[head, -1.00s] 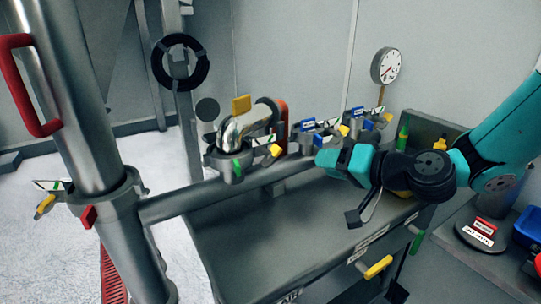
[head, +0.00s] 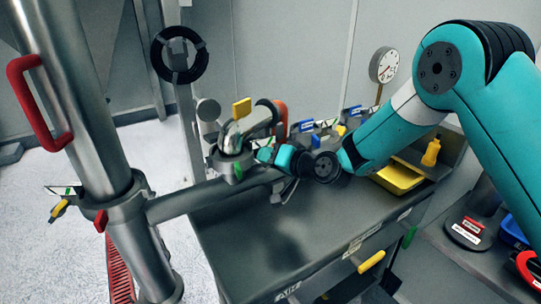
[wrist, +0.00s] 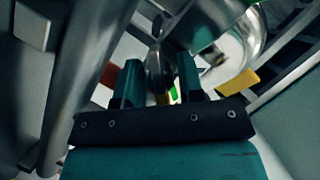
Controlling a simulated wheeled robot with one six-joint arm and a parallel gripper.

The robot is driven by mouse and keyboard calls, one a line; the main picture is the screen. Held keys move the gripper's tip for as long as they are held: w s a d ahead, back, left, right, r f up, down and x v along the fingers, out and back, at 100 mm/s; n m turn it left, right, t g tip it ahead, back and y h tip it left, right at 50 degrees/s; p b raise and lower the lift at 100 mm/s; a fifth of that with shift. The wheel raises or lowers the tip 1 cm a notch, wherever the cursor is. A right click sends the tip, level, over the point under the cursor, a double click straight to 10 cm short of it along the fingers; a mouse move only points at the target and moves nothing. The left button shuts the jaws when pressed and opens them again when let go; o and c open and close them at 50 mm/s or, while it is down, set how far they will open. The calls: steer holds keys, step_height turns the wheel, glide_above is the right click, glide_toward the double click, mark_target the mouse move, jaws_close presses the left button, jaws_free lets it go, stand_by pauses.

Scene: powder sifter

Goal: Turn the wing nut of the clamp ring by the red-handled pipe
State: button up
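The red-handled pipe (head: 75,110) is a thick upright metal pipe at the left of the head view, with a red handle (head: 22,95). The clamp ring (head: 125,207) is around it lower down. Its yellow wing nut (head: 58,210) sticks out on the left. My gripper (head: 262,154) is well to the right of it, beside another clamp under the chrome elbow pipe (head: 237,130). In the wrist view its teal fingers (wrist: 160,82) are apart, with dark metal and small yellow and green patches visible between them. I cannot tell whether they touch anything.
A horizontal pipe (head: 195,200) joins the upright pipe. More clamps with blue parts (head: 303,126) stand behind my gripper. A grey table (head: 250,235) with a yellow tray (head: 398,178) lies below my arm. A round gauge (head: 383,65) stands at the back.

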jaws_close()
steer(key=shift+n+b, duration=0.3)
steer(key=n+h+b, duration=0.2)
steer(key=shift+f+n, duration=0.15)
steer(key=shift+n, duration=0.25)
steer(key=n+t+h+b, duration=0.1)
steer(key=n+b, duration=0.2)
steer(key=b, duration=0.1)
steer(key=shift+t+h, duration=0.3)
steer(key=shift+h, duration=0.1)
steer(key=n+t+h+b, duration=0.1)
steer(key=n+b, duration=0.2)
steer(key=shift+h+b, duration=0.3)
steer(key=shift+n+t+h+b, duration=0.6)
steer(key=shift+n+t+b, duration=0.2)
steer(key=shift+n+b, duration=0.45)
